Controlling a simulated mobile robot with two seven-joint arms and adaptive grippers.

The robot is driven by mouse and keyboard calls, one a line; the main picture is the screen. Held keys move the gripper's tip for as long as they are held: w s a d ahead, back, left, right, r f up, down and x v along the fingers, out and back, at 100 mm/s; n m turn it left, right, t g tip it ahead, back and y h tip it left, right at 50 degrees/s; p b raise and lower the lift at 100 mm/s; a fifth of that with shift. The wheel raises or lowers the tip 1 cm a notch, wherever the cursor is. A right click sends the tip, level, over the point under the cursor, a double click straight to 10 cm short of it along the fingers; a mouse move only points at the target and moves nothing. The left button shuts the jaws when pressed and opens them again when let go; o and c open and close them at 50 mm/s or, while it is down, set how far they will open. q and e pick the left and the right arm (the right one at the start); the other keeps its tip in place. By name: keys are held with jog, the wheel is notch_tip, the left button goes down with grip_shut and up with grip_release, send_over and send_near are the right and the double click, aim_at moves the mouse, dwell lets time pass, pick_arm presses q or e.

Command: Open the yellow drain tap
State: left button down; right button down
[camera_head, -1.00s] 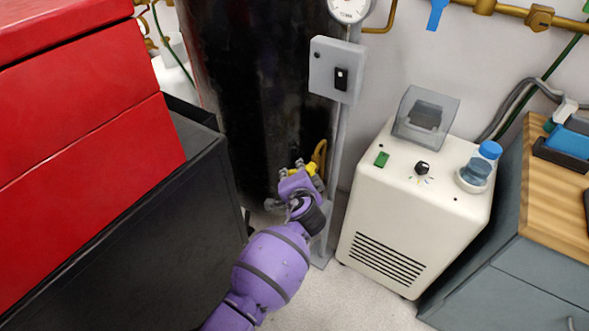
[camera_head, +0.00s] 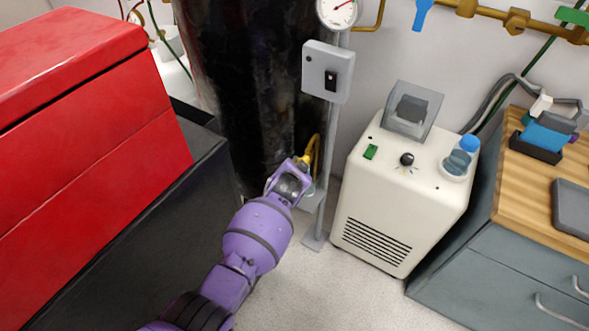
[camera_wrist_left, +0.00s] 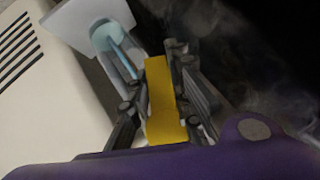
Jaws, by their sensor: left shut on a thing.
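The yellow drain tap (camera_head: 304,160) sits low at the foot of the tall black cylinder (camera_head: 240,90), beside a curved yellow pipe (camera_head: 315,150). My purple left arm comes in from the lower left, and its wrist covers most of the tap. In the left wrist view, the yellow tap handle (camera_wrist_left: 160,100) runs as a flat bar between the dark fingers of my left gripper (camera_wrist_left: 157,85). The gripper is shut on the handle. How far the handle is turned cannot be told. My right gripper is out of view.
A grey post with a switch box (camera_head: 327,72) and gauge (camera_head: 338,10) stands right of the tap. A cream machine (camera_head: 400,195) stands further right. A red cabinet (camera_head: 90,150) on a dark base is left. Floor is clear in front.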

pick_arm(q)
jog(key=shift+r, duration=0.1)
jog(key=c, duration=1.6)
grip_release()
jog(key=v, duration=1.2)
